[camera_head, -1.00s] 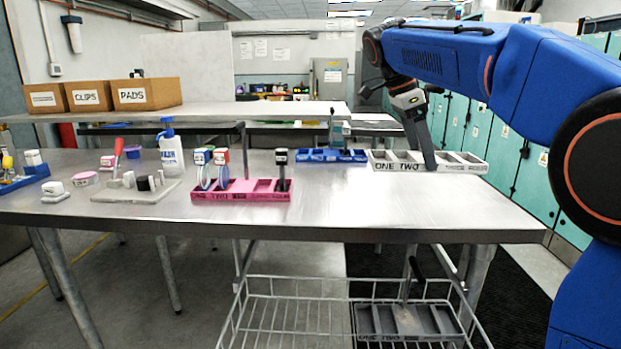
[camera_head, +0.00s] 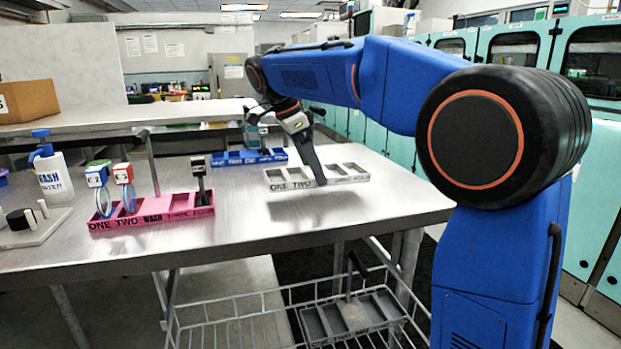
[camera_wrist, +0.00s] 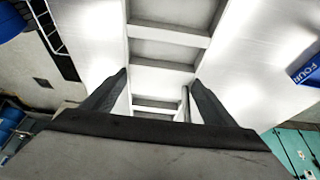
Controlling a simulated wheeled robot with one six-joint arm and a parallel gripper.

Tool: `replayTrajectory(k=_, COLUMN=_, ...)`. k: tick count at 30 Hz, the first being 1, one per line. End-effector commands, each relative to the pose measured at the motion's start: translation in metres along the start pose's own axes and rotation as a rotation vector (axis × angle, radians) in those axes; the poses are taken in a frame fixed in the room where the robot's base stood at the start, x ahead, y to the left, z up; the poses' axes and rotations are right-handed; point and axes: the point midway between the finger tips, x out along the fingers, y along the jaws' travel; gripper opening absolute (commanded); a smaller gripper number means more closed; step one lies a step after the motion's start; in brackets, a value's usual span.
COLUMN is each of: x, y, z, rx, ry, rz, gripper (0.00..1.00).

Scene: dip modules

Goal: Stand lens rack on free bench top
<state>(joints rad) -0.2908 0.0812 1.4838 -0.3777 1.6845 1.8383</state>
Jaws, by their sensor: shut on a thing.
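The light grey lens rack (camera_head: 283,185), lettered ONE and TWO on its front, has a row of open compartments. My gripper (camera_head: 320,182) is shut on it from above, with a finger across its near side. The rack is level over the right part of the steel bench top (camera_head: 235,238). A shadow on the bench below it suggests a small gap. In the wrist view the rack (camera_wrist: 165,68) runs between the two fingertips (camera_wrist: 157,80), and its compartments look empty. The far finger's contact is hidden in the head view.
A pink rack (camera_head: 150,218) with lens holders stands left of the held rack. A blue rack (camera_head: 250,157) lies behind it. A wash bottle (camera_head: 53,175) stands further left. A wire basket (camera_head: 240,325) with another grey rack (camera_head: 352,318) is below. Bench front between pink and held racks is bare.

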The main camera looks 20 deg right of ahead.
Motion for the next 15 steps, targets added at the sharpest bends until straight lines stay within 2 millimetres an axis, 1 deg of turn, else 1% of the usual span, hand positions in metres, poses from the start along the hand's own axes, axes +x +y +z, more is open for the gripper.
replayTrajectory(k=3, x=0.016, y=0.001, z=0.006, rx=-0.001, ry=0.001, rz=0.002, gripper=0.46)
replayTrajectory(k=6, x=0.026, y=0.001, z=0.011, rx=0.0, ry=0.0, rz=0.001, gripper=0.46)
replayTrajectory(k=15, x=0.028, y=0.0, z=0.012, rx=0.0, ry=0.0, rz=0.0, gripper=0.46)
